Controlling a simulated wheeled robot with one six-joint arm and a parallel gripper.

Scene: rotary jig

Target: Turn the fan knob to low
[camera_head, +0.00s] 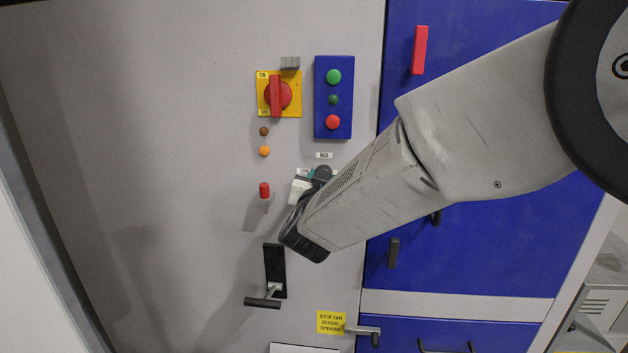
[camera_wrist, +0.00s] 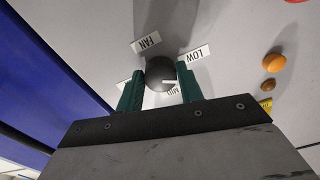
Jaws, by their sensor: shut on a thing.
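The fan knob (camera_wrist: 160,70) is a dark round knob on the grey panel, with a white mark pointing right in the wrist view, between the LOW label (camera_wrist: 195,56) and the partly hidden MID label (camera_wrist: 173,92). The FAN label (camera_wrist: 146,43) is at its upper left. My gripper (camera_wrist: 159,84) has its two green fingers on either side of the knob, shut on it. In the head view the knob (camera_head: 323,172) shows as a small dark shape, mostly hidden by my gripper. Another label left of the knob is mostly covered by a finger.
Above the knob are a blue button box (camera_head: 319,100) and a red rotary switch on a yellow plate (camera_head: 263,84). A black lever handle (camera_head: 274,262) sticks out below. Blue doors (camera_head: 480,250) stand right.

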